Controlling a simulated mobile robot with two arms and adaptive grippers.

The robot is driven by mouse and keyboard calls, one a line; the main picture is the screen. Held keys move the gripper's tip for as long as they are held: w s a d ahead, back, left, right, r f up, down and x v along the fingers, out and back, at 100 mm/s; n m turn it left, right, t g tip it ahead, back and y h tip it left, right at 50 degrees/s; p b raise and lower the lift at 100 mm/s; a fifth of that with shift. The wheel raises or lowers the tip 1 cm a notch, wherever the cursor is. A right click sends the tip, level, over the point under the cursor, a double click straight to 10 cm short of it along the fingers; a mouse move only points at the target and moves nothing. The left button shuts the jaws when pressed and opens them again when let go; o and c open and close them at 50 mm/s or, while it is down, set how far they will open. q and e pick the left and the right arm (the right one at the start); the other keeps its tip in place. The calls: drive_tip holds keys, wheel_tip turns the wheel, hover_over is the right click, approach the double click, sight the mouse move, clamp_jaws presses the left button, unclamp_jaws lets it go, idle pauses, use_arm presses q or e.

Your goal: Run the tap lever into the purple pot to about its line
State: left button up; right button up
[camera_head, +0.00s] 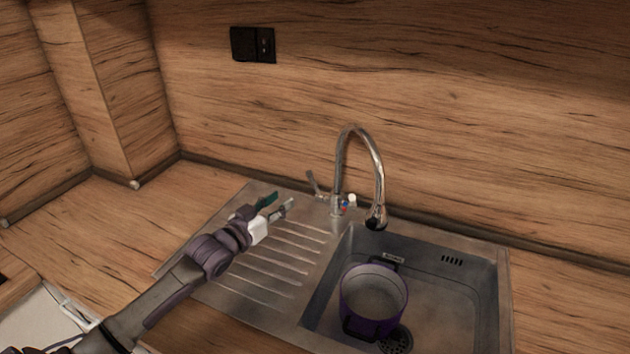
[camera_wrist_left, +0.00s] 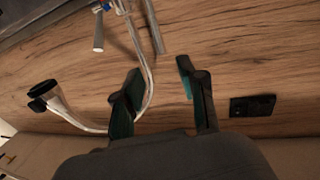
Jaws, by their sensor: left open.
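The chrome tap (camera_head: 379,170) stands behind the sink, its curved spout ending above the purple pot. Its grey lever (camera_head: 313,184) sticks up left of the base; in the left wrist view the lever (camera_wrist_left: 98,32) is at the upper left. The purple pot (camera_head: 348,298) stands upright in the basin, below the spout head. No water stream shows. I cannot make out a line or water level in the pot. My left gripper (camera_head: 278,203) is open and empty over the drainboard, left of the lever and apart from it. My right gripper is not in view.
The steel sink basin (camera_head: 455,305) has a drain (camera_head: 397,340) beside the pot. The ribbed drainboard (camera_head: 265,270) is bare. A black wall socket (camera_head: 253,44) sits on the wood splashback. The wooden counter (camera_head: 110,225) at left is clear.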

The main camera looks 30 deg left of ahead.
sight(311, 176)
use_arm(q)
drive_tip(key=w, duration=0.4)
drive_tip(key=w+d+p, duration=0.1)
drive_tip(key=w, duration=0.2)
drive_tip(key=w+p, duration=0.1)
drive_tip(key=w, duration=0.3)
drive_tip(key=shift+w+d+r, duration=0.2)
drive_tip(key=shift+w+d, duration=0.15)
drive_tip(key=shift+w+d+f, duration=0.1)
drive_tip(key=shift+w, duration=0.65)
clamp_jaws()
